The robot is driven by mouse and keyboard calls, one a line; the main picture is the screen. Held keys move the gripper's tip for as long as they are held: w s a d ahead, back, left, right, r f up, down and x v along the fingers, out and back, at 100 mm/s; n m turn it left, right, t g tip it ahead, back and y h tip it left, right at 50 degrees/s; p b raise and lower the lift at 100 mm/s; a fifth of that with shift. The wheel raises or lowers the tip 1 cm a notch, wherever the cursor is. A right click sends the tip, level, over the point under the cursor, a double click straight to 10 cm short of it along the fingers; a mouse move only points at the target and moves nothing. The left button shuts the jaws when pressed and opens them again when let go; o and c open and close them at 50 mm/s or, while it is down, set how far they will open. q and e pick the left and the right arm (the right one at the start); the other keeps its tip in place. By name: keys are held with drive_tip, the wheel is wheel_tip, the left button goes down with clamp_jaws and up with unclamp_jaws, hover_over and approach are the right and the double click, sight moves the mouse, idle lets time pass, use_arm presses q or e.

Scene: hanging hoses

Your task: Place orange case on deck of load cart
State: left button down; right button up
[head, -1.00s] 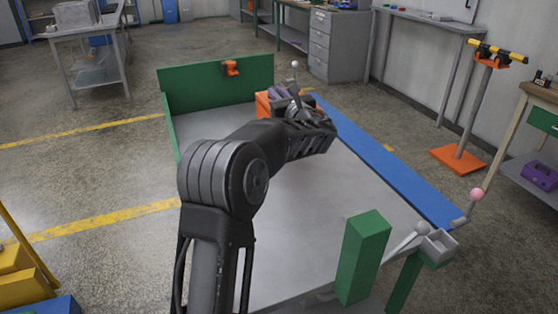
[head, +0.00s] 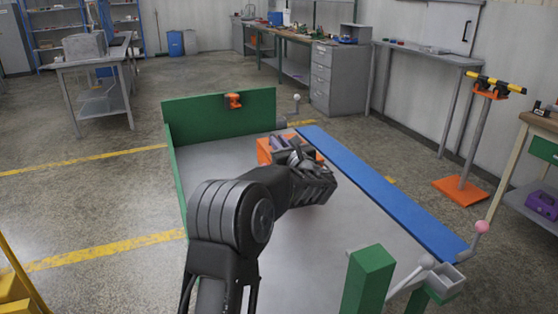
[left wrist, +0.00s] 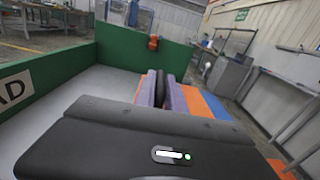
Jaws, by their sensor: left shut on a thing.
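The orange case (head: 264,148) is at the far right part of the load cart's grey deck (head: 320,235), near the green end board and beside the blue side strip. My left arm reaches over the deck, and my left gripper (head: 284,147) is at the case's top, hiding much of it. In the left wrist view the purple-grey fingers (left wrist: 161,92) are closed around a dark part, seemingly the handle, with orange case surface (left wrist: 196,103) beside them. I cannot tell whether the case's underside touches the deck. My right gripper is out of view.
A green end board (head: 222,118) with an orange latch stands at the deck's far end. A blue strip (head: 380,190) runs along the right side. A green post (head: 367,280) and ball-tipped levers are at the near right. Much of the deck is bare.

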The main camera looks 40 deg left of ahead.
use_arm(q)
drive_tip(key=shift+r, duration=0.1)
drive_tip(key=shift+f+b, duration=0.3)
drive_tip(key=shift+f, duration=2.2)
drive_tip(key=shift+f, duration=0.15)
drive_tip(key=c, duration=1.4)
unclamp_jaws()
drive_tip(key=shift+d, duration=0.15)
drive_tip(key=v, duration=1.1)
drive_tip(key=shift+s+d, duration=0.2)
drive_tip(key=shift+d, duration=0.15)
